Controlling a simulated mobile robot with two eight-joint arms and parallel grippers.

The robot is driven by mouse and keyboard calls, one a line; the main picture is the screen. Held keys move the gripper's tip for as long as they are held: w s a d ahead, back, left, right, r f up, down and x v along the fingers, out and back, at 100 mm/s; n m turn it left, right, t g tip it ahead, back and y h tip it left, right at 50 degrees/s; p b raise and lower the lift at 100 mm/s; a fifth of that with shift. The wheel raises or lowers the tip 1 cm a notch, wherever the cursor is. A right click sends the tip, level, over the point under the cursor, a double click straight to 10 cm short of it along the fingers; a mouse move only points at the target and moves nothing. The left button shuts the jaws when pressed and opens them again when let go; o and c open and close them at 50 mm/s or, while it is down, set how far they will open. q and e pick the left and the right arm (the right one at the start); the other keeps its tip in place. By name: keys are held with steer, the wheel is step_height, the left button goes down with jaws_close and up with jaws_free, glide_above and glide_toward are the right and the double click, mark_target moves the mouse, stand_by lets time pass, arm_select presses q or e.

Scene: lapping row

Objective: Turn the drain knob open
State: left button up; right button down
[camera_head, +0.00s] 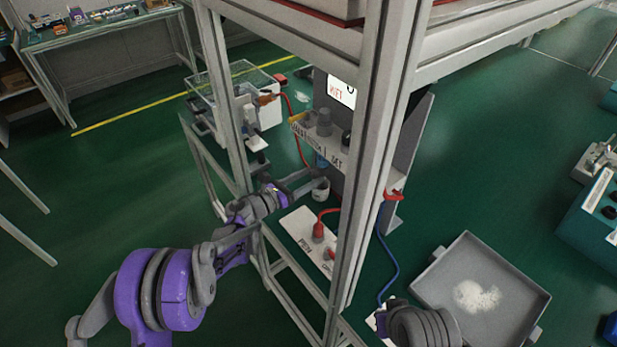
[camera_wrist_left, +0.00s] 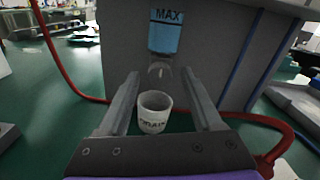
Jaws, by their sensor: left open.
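A small round translucent grey fitting (camera_wrist_left: 160,72), which may be the drain knob, sits on the grey panel just below a blue sight window (camera_wrist_left: 165,35) marked MAX. A white cup (camera_wrist_left: 154,112) with lettering that looks like DRAIN stands below it. In the head view the cup (camera_head: 321,188) is at the foot of the grey panel. My left gripper (camera_head: 305,180) is open beside the cup. In the left wrist view its fingers (camera_wrist_left: 160,85) stand apart on either side of the cup and fitting, with no grip visible.
A metal frame post (camera_head: 375,150) stands right of my left gripper. A red cable (camera_head: 318,226) on a white labelled plate (camera_head: 300,230) lies below it. A blue cable (camera_head: 392,262) hangs right of the post. A grey tray (camera_head: 440,280) with white powder is at lower right.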

arm_select(q)
jaws_close()
stand_by(0.3)
arm_select(e)
steer(key=shift+f, duration=0.15)
arm_select(q)
steer(key=n+b, duration=0.2)
steer(key=n, duration=0.1)
steer(key=shift+f, duration=0.15)
arm_select(e)
step_height(320, 180, down, 2)
steer(key=shift+s+f, duration=0.1)
steer(key=shift+s, duration=0.05)
arm_select(q)
steer(key=shift+s+n+b, duration=0.1)
steer(key=shift+n+b, duration=0.95)
steer(key=shift+n, duration=0.85)
arm_select(e)
steer(key=shift+f, duration=0.95)
arm_select(q)
jaws_free()
